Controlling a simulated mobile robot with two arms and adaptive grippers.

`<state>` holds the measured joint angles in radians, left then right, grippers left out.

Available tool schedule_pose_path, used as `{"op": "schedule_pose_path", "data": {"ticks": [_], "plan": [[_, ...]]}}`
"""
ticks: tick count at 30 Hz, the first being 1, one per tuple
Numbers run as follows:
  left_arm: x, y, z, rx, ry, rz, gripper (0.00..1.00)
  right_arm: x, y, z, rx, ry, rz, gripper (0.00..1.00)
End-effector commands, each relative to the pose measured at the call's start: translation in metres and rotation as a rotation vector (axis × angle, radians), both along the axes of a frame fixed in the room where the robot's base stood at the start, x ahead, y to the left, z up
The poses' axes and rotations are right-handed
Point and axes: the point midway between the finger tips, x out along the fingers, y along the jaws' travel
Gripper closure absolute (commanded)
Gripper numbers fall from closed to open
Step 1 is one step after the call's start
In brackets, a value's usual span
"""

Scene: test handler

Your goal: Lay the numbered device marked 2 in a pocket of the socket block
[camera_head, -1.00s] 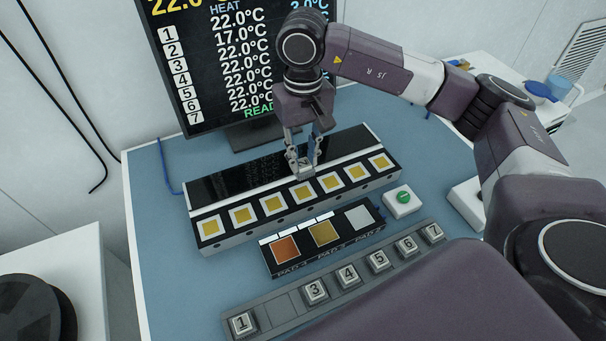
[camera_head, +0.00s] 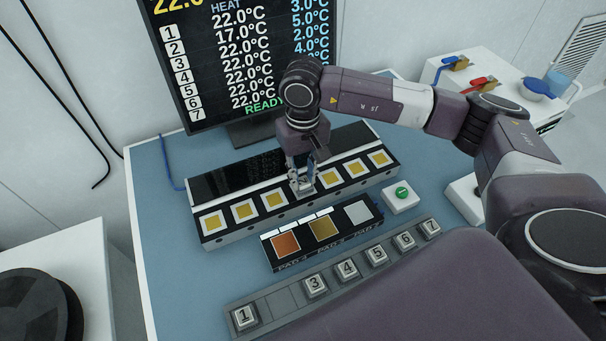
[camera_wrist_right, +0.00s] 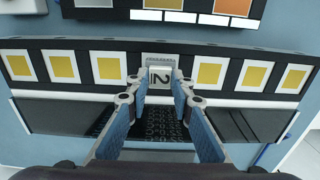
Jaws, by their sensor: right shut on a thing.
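The socket block (camera_head: 222,238) is a long dark block with a row of gold-faced, white-rimmed pockets; it also spans the right wrist view (camera_wrist_right: 232,101). My right gripper (camera_head: 302,178) points down at the middle of the row. The device covers the middle pocket. I cannot tell whether it rests on the pocket floor or hangs slightly above. The other pockets show bare gold. My left gripper is not in view.
A grey rack (camera_head: 280,308) in front holds devices 1, 3, 4, 5, 6 and 7, with an empty place between 1 and 3. A pad block (camera_head: 272,252), a green button box (camera_head: 401,197) and a monitor (camera_head: 240,70) stand near the socket block.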

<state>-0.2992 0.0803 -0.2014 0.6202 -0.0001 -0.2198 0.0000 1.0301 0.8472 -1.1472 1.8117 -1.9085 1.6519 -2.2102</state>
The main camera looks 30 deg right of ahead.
Motion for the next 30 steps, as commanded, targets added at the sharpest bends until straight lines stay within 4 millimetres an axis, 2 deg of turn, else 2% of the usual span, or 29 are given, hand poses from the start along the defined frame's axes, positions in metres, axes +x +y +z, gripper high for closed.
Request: {"op": "schedule_pose_path", "data": {"ticks": [1,6,18,23,30], "plan": [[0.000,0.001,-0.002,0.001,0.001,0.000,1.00,0.000,0.000,-0.002,0.000,0.000,0.000,0.78],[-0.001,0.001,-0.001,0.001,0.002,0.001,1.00,0.000,0.000,-0.001,0.000,0.000,0.000,0.61],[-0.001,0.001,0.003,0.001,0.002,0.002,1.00,0.001,0.000,0.006,0.000,-0.002,-0.001,0.61],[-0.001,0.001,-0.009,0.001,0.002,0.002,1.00,0.002,0.000,0.034,0.000,-0.007,0.000,0.61],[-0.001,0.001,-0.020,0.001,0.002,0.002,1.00,0.001,0.000,0.087,0.001,-0.005,-0.001,0.61]]}}
